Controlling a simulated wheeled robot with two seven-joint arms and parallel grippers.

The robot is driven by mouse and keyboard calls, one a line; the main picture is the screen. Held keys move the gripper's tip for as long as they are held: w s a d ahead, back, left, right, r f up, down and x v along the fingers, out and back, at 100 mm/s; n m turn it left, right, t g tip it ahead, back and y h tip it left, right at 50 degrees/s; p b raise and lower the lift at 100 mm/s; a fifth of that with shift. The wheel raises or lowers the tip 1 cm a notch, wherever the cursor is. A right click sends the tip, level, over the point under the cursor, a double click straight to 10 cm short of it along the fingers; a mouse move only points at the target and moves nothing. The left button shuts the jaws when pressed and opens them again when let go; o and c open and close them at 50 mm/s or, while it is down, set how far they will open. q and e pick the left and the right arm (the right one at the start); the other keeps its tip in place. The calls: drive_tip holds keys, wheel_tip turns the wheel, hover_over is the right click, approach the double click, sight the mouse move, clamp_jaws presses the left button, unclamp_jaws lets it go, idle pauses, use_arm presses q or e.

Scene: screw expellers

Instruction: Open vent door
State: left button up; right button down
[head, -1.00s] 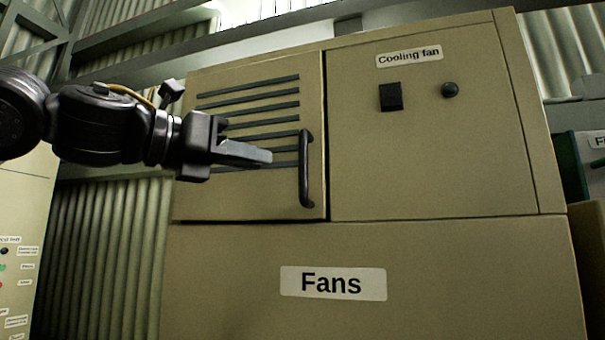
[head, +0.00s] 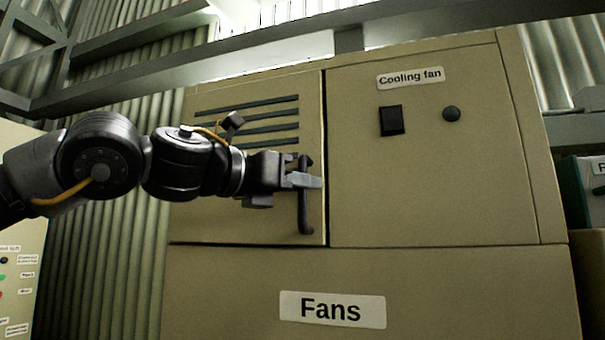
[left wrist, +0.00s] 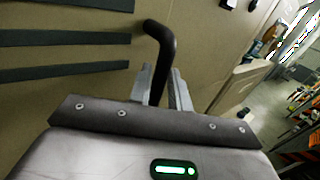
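The vent door (head: 215,215) is a beige panel with dark horizontal slats, and it sits flush and closed in the cabinet front. Its dark, upright bar handle (head: 305,222) is near the door's right edge. My left gripper (head: 305,180) is at the handle, its fingers covering the middle of the bar. In the left wrist view the handle (left wrist: 163,50) runs down between the two grey fingers (left wrist: 163,88), with no clear gap on either side, so they look shut on it. My right gripper is not in view.
The cabinet's right panel has a "Cooling fan" label (head: 410,77), a black switch (head: 391,120) and a round knob (head: 452,113). A "Fans" label (head: 332,310) is below the door. A pale panel with buttons (head: 18,260) stands at the left. Free space lies before the cabinet.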

use_arm(q)
drive_tip(key=shift+w+d+f, duration=0.1)
drive_tip(key=shift+w+d, duration=0.1)
drive_tip(key=shift+w, duration=0.15)
drive_tip(key=shift+s, duration=0.15)
clamp_jaws()
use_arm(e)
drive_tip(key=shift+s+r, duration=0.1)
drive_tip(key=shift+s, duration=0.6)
